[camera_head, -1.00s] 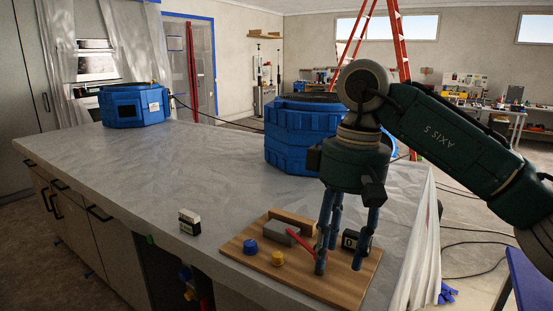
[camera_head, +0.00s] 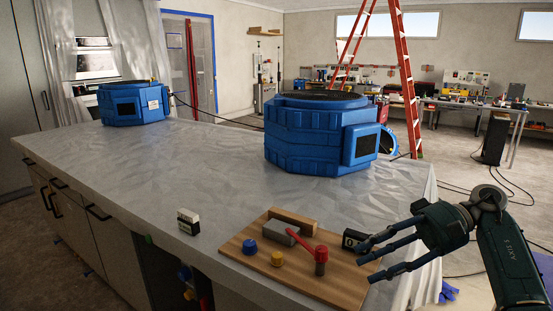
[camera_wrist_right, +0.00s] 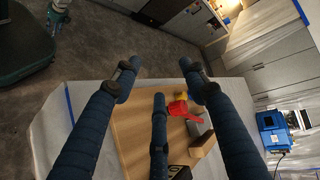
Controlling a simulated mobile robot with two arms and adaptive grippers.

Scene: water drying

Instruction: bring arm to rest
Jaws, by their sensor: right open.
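My right gripper (camera_head: 368,258) is at the right of the head view, its fingers pointing left beside the right end of a wooden board (camera_head: 329,280). Its fingers are spread and nothing is between them. In the right wrist view the open fingers (camera_wrist_right: 160,85) show with the board (camera_wrist_right: 133,120) beyond them. The right arm (camera_head: 512,258) comes in from the lower right. My left gripper is not in view.
The board holds a red lever (camera_head: 301,240), a blue button (camera_head: 249,247), a yellow button (camera_head: 277,259) and a small black box (camera_head: 353,239) close to the fingers. Blue dryers (camera_head: 315,135) and (camera_head: 134,104) stand on the covered counter (camera_head: 190,150). A red ladder (camera_head: 408,85) stands behind.

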